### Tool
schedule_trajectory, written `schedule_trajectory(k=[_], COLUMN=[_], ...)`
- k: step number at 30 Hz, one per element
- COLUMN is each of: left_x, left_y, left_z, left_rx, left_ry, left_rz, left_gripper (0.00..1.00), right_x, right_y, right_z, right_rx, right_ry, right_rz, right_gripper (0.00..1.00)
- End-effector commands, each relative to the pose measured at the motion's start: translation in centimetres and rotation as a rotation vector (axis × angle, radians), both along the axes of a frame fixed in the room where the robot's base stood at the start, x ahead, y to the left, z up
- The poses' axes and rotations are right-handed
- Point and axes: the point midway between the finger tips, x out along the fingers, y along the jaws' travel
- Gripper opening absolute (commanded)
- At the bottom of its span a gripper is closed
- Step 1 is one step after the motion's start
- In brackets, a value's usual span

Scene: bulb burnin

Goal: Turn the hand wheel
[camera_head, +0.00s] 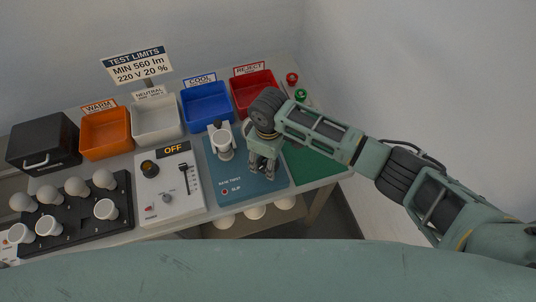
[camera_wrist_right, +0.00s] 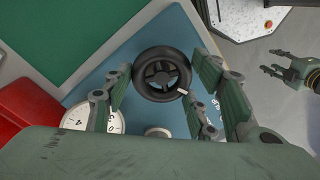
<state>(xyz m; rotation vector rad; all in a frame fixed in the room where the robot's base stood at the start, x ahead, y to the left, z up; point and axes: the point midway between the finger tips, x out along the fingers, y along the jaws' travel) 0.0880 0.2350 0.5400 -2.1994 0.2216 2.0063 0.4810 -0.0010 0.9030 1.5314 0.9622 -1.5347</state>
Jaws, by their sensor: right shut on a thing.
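The hand wheel (camera_wrist_right: 161,75) is a black spoked wheel with a small pale mark or handle on its rim, mounted on the blue fixture plate (camera_wrist_right: 90,85). In the head view, the blue plate (camera_head: 225,190) stands between the grey control box and the green mat, and my gripper hides the wheel. My right gripper (camera_head: 263,168) points down over the plate's right side. In the wrist view, my right gripper (camera_wrist_right: 160,85) has fingers on both sides of the wheel and is shut on it. My left gripper (camera_wrist_right: 272,65) is at the right, empty, with its fingers apart.
A white bulb fixture (camera_head: 222,142) stands left of my right gripper. A round white gauge (camera_wrist_right: 105,120) is near the wheel. Orange (camera_head: 106,144), white, blue and red bins line the back. A black bulb rack (camera_head: 85,223) is at left. The green mat (camera_head: 315,168) is clear.

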Motion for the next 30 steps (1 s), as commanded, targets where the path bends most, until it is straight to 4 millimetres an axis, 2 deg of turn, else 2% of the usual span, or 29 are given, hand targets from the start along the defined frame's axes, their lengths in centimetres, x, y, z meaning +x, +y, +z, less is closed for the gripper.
schedule_trajectory(k=[6,20,21,26,30], left_x=[-0.01,0.0,0.0,0.01,0.01], left_y=[0.01,0.02,0.02,0.02,0.03], left_z=[0.69,0.72,0.72,0.72,0.71], left_rx=[0.0,0.0,0.0,0.0,0.0], left_ry=[0.0,0.0,0.0,0.0,0.0], left_rz=[0.0,0.0,0.0,0.0,0.001], left_gripper=[0.4,0.4,0.4,0.4,0.4], right_x=[0.37,0.46,0.47,0.39,0.24], right_y=[0.0,-0.04,-0.05,-0.03,-0.01], right_z=[0.36,0.31,0.32,0.28,0.18], right_rx=[0.002,0.001,0.001,0.001,0.0], right_ry=[-0.01,-0.012,-0.012,-0.009,-0.006], right_rz=[-0.051,-0.06,-0.06,-0.059,-0.059], right_gripper=[0.26,0.26,0.55,0.69,0.69])
